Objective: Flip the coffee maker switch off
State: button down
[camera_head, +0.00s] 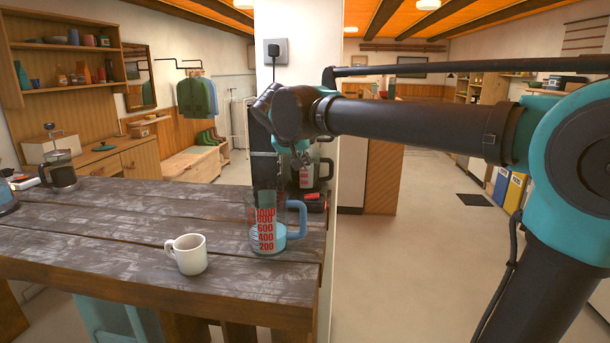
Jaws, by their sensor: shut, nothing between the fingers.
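The black coffee maker (318,206) stands at the back right end of the wooden counter, against the white pillar. A glass carafe (325,172) shows in it. A small red switch (312,196) shows low on its front; its on or off position is too small to tell. My arm reaches in from the right, and my gripper (300,178) hangs down in front of the coffee maker, close above the switch. It is shut and empty. The dark gripper blends with the dark machine, so I cannot tell whether the fingertips touch it.
A glass measuring jug (266,234) with red numbers and a blue handle stands just in front of the coffee maker. A white mug (187,254) is to its left. A French press (60,170) stands at the far left. The counter (110,225) is mostly clear between.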

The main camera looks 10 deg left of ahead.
jog(key=shift+w+f, duration=0.1)
send_over(312, 196)
jog(key=f, duration=0.4)
jog(key=s+f, duration=0.1)
jog(key=f, duration=0.1)
jog(key=shift+a+f, duration=0.2)
jog(key=shift+f, duration=0.15)
jog(key=f, duration=0.3)
jog(key=shift+d+f, duration=0.1)
jog(key=shift+d, duration=0.2)
jog(key=shift+d+f, duration=0.1)
jog(key=shift+f, duration=0.3)
